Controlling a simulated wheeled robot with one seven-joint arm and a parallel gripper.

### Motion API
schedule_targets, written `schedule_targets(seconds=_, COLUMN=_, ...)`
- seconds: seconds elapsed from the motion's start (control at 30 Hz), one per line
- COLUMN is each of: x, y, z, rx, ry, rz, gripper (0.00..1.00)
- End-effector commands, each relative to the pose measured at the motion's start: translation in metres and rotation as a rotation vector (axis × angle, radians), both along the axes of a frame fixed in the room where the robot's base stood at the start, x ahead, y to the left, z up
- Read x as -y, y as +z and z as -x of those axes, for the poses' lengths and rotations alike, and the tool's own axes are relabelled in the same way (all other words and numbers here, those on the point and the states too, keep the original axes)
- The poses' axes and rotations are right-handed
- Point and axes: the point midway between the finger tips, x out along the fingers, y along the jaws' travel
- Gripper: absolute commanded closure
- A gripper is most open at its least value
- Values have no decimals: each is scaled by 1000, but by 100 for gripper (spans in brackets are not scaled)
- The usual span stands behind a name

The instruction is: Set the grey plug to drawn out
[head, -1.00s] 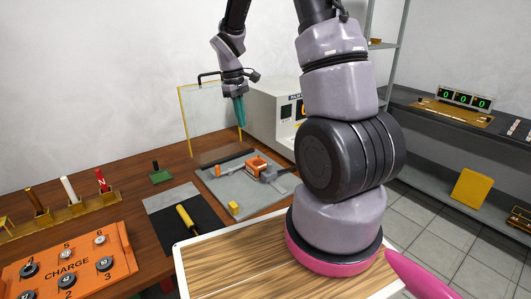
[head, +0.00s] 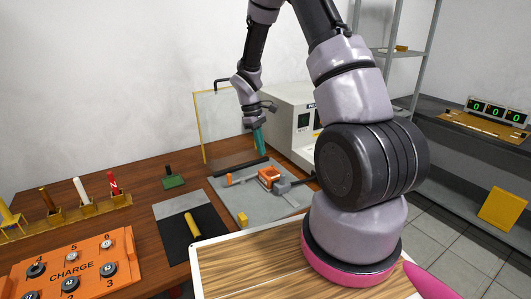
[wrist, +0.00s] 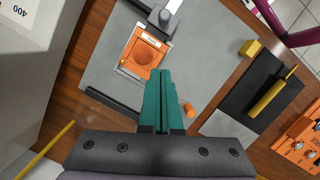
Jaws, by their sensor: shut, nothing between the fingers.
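The grey plug appears to be the grey block (head: 283,187) at the right side of an orange housing (head: 269,174) on the grey board. In the wrist view the grey block (wrist: 165,18) sits at the top, close against the orange housing (wrist: 146,55), with a bar running from it. How deep it sits cannot be told. My gripper (head: 260,150) has teal fingers, pointing down above the board, apart from the plug. The wrist view shows the fingers (wrist: 164,73) together and empty, below and right of the housing.
A clear panel with a yellow frame (head: 199,130) and a white instrument box (head: 290,110) stand behind the board. A small orange cylinder (wrist: 189,109), a dark bar (wrist: 112,103) and a yellow block (wrist: 251,48) lie around. The orange CHARGE panel (head: 75,262) is front left.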

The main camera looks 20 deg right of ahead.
Motion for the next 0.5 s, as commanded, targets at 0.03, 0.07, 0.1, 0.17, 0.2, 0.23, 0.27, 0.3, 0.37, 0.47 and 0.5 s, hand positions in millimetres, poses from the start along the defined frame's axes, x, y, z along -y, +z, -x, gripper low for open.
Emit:
schedule_targets(seconds=0.03, x=2, y=-11, z=3, rx=-5, ry=0, rz=0, gripper=100)
schedule_targets(seconds=0.07, x=3, y=-17, z=4, rx=-5, ry=0, rz=0, gripper=100)
schedule_targets(seconds=0.1, x=4, y=-26, z=6, rx=-6, ry=0, rz=1, gripper=100)
schedule_targets(seconds=0.17, x=6, y=-39, z=9, rx=-6, ry=0, rz=1, gripper=100)
schedule_targets(seconds=0.2, x=7, y=-47, z=11, rx=-6, ry=0, rz=1, gripper=100)
schedule_targets(seconds=0.23, x=8, y=-53, z=12, rx=-6, ry=-1, rz=1, gripper=100)
schedule_targets(seconds=0.27, x=9, y=-60, z=13, rx=-6, ry=-1, rz=1, gripper=100)
schedule_targets(seconds=0.3, x=11, y=-68, z=14, rx=-4, ry=0, rz=1, gripper=100)
schedule_targets(seconds=0.37, x=12, y=-79, z=17, rx=-5, ry=-1, rz=0, gripper=100)
schedule_targets(seconds=0.47, x=23, y=-76, z=29, rx=0, ry=-2, rz=0, gripper=100)
schedule_targets(seconds=0.5, x=26, y=-76, z=33, rx=0, ry=-2, rz=0, gripper=100)
